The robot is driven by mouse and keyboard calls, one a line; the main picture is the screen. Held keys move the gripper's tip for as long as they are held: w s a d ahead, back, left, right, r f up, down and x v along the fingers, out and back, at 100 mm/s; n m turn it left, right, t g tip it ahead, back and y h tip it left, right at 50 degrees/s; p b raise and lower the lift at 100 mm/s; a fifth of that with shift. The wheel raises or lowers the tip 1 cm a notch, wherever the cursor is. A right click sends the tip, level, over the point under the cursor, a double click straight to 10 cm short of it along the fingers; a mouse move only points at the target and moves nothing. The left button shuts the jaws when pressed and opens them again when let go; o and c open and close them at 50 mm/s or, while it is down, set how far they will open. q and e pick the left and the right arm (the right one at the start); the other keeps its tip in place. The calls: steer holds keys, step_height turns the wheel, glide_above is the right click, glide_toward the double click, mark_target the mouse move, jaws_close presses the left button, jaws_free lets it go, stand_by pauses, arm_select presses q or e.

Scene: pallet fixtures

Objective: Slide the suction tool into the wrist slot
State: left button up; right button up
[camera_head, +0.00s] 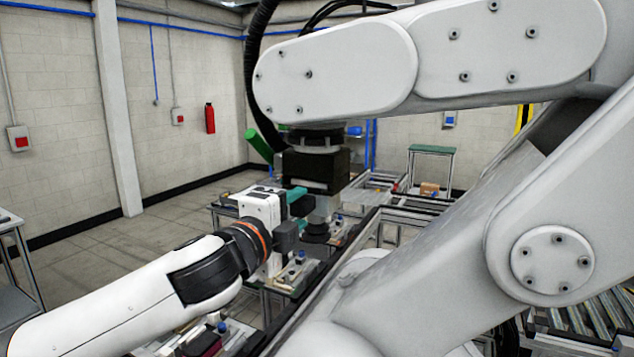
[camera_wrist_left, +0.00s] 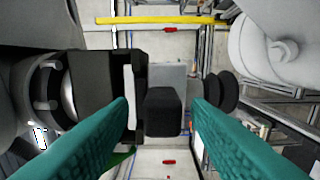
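The suction tool (camera_head: 321,208) is a grey body with a black suction cup below, under the black wrist block (camera_head: 316,170) of a big white machine arm. In the left wrist view, the tool's dark block (camera_wrist_left: 164,112) lies between my teal fingertips, with gaps on both sides. The suction cup (camera_wrist_left: 221,92) is to the right, the dark wrist block (camera_wrist_left: 108,90) to the left. My left gripper (camera_head: 299,208) is open at the tool; it also shows in the left wrist view (camera_wrist_left: 160,102). I cannot tell how far the tool sits in the slot. My right gripper is out of view.
The white machine arm (camera_head: 430,60) fills the upper and right foreground, close to my left arm. Benches with small parts (camera_head: 290,275) stand below the tool. A green-topped table (camera_head: 432,150) stands behind. Open floor (camera_head: 100,262) lies to the left.

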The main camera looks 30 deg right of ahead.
arm_select(q)
steer(key=shift+f, duration=0.15)
steer(key=shift+s+a+f+b, duration=0.1)
steer(key=shift+s+a+b, duration=0.15)
steer(key=shift+a+b, duration=0.15)
steer(key=b+v, duration=0.5)
steer(key=v, duration=0.6)
steer(key=shift+s, duration=0.15)
